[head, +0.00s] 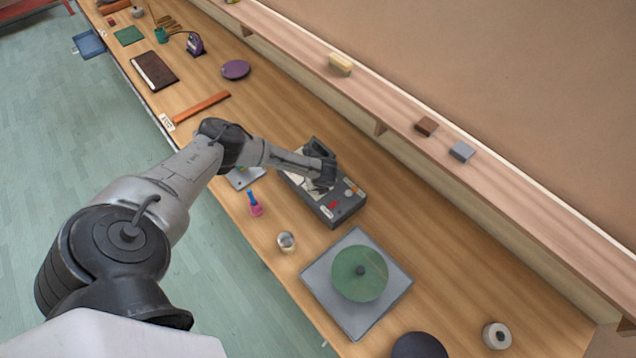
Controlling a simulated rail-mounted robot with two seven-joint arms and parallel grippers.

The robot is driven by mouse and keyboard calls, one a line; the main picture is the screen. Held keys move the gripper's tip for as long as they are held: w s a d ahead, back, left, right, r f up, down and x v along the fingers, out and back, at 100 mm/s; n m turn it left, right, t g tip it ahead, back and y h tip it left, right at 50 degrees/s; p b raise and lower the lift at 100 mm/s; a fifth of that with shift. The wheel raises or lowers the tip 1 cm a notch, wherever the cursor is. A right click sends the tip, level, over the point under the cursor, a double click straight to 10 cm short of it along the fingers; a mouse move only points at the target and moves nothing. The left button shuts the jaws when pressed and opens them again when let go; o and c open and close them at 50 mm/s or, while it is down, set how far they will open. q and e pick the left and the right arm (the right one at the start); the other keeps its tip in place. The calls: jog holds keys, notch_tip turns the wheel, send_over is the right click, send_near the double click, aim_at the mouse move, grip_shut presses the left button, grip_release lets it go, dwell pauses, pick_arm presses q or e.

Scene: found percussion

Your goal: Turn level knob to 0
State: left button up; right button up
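A dark grey box-shaped device (341,213) with a pale panel sits on the wooden bench near the middle of the head view. Small red and orange controls show on its near right part. I cannot pick out which control is the level knob, and no marking is legible. My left arm reaches in from the lower left, and its dark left gripper (323,176) is over the far part of the device's top. The gripper covers what is under it. Its fingers are too small and dark to tell open from shut, or whether they touch a knob. My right gripper is not in view.
Near the device stand a pink and blue bottle-like object (254,207), a metal cup (286,242) and a green disc (360,273) on a grey square plate (325,290). A raised shelf (400,105) runs behind the bench. Bare bench (450,250) lies to the device's right.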

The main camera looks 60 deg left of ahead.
pick_arm(q)
jog(key=shift+c, duration=0.2)
jog(key=c, duration=0.9)
jog(key=shift+o, duration=0.2)
